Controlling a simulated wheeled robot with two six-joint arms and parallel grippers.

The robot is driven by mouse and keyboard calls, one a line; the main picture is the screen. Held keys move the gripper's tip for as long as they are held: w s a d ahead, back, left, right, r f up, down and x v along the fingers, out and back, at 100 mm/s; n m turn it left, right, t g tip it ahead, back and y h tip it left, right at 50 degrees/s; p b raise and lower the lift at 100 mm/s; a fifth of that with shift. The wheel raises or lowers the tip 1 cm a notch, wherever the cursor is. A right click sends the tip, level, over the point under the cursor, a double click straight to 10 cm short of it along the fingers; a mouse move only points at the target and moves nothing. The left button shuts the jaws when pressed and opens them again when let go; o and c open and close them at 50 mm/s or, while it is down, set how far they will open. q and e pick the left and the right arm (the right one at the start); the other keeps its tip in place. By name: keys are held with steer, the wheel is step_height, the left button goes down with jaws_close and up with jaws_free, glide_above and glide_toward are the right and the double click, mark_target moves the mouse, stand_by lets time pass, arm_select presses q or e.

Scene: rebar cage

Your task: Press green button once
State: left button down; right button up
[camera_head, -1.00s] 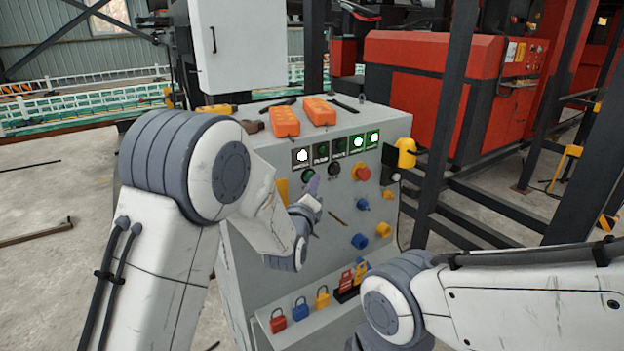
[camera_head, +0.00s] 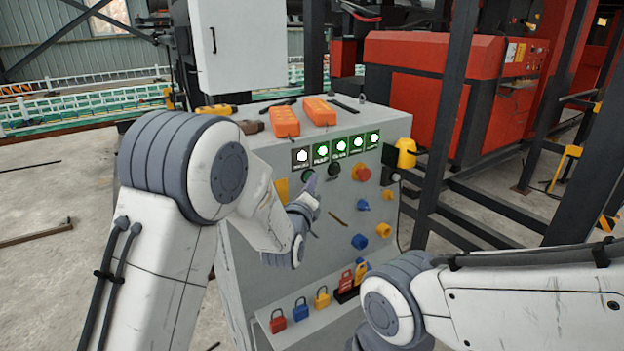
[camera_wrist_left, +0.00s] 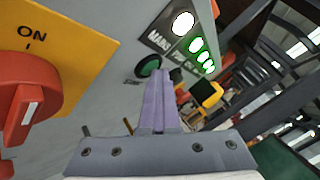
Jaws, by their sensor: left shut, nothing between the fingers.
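The green button (camera_head: 308,174) is on the front of the grey control cabinet (camera_head: 290,230), below the left end of the lamp row. It also shows in the left wrist view (camera_wrist_left: 148,67), just beyond my fingertips. My left gripper (camera_head: 311,183) is shut and empty, its purple fingers (camera_wrist_left: 158,90) pointing at the panel close to the green button. I cannot tell whether the fingertips touch it. In the head view the fingers partly cover the button's edge. My right arm shows at lower right, but its gripper is out of view.
A black button (camera_head: 334,170) and red mushroom button (camera_head: 361,173) sit to the right. The lamp row (camera_head: 340,149) is lit, white at left, then green. Orange boxes (camera_head: 285,121) lie on top. A red rotary switch (camera_wrist_left: 35,100) is left of the fingers.

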arm_select(q)
steer(key=shift+s+d, duration=0.65)
steer(key=shift+s, duration=0.35)
steer(key=shift+s+d+b, duration=0.3)
steer(key=shift+s+d, duration=0.45)
steer(key=shift+s, duration=0.3)
steer(key=shift+s+d+b, duration=0.25)
steer(key=shift+s+d, duration=0.5)
steer(key=shift+s, duration=0.25)
